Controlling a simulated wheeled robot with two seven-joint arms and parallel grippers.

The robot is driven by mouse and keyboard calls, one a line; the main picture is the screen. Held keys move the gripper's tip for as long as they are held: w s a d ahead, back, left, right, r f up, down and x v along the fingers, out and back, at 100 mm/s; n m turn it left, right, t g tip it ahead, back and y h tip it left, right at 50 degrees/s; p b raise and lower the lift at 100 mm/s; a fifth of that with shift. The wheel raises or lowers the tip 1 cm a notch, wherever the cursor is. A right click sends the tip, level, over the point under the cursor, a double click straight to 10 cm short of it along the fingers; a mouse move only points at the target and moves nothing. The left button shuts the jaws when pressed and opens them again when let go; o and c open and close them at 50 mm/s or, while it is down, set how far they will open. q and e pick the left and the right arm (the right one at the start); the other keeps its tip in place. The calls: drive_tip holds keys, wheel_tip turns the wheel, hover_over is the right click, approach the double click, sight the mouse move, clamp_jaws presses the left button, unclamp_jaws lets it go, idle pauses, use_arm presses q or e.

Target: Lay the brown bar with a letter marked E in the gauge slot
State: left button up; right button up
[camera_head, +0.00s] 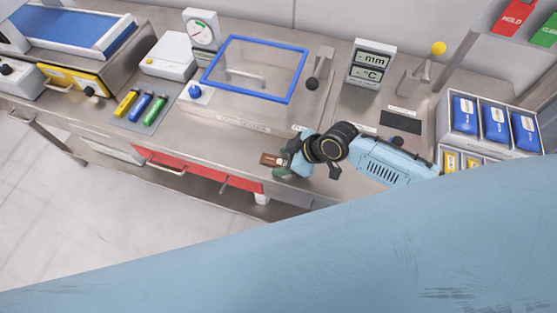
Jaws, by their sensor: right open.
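A brown bar (269,159) lies near the front edge of the bench. It has a pale mark, too small to read as a letter. My right gripper (284,161) is open at the bar's right end, low over the bench. Its near parts hide some of that end, and I cannot tell whether the fingers touch the bar. A gauge (372,66) with mm and °C displays stands at the back. I cannot make out its slot clearly. A dark rectangular patch (401,122) lies on the bench to its front right. My left gripper is out of view.
A blue-framed clear cover (304,77) is behind the bar. Yellow, blue and green pieces (140,106) lie to the left. Bins of blue packs (440,119) stand at right. My large blue arm link fills the foreground.

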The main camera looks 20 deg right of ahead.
drive_tip(key=c, duration=1.1)
